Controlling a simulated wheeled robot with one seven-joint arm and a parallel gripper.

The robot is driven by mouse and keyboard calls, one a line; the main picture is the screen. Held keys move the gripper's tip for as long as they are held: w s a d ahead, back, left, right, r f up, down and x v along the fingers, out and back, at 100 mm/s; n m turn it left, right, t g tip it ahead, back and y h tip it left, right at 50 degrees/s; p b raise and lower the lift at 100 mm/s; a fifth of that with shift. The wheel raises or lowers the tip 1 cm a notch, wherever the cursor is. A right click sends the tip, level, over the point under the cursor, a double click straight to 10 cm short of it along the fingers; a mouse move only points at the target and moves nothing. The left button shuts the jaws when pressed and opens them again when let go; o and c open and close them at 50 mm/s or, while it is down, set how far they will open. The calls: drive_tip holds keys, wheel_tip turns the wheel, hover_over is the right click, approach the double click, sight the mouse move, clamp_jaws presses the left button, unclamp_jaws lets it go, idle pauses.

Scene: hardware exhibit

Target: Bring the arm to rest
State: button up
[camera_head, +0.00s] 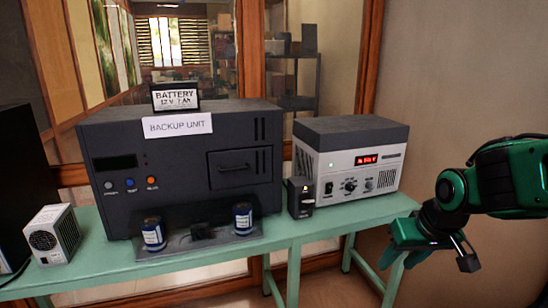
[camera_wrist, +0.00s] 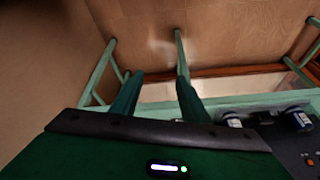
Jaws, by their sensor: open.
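My gripper (camera_head: 405,250) is at the right in the head view, on the end of my green arm (camera_head: 505,180). It hangs beside the right end of the green table (camera_head: 400,205), apart from the devices. In the wrist view my gripper (camera_wrist: 157,92) shows two green fingers spread apart with nothing between them. Part of my arm runs out of the head view at the right edge.
On the table stand a dark backup unit (camera_head: 225,160), a grey-white power supply (camera_head: 350,165), a small black box (camera_head: 300,197), a white fan box (camera_head: 52,233) and two blue cylinders (camera_head: 153,233) (camera_head: 243,218). A battery (camera_head: 175,97) sits on top. Floor at right is clear.

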drive_tip(key=s+d+m+g, duration=0.2)
drive_tip(key=s+d, duration=0.4)
drive_tip(key=s, duration=0.4)
drive_tip(key=s+d+m+g, duration=0.2)
drive_tip(key=s+d+m, duration=0.2)
drive_tip(key=s, duration=0.6)
drive_tip(key=d, duration=0.2)
drive_tip(key=shift+s+d+m+g+h, duration=0.25)
drive_tip(key=shift+d+m+g+h, duration=0.05)
drive_tip(key=shift+m+g, duration=0.1)
drive_tip(key=shift+w+f, duration=0.25)
drive_tip(key=shift+w, duration=0.4)
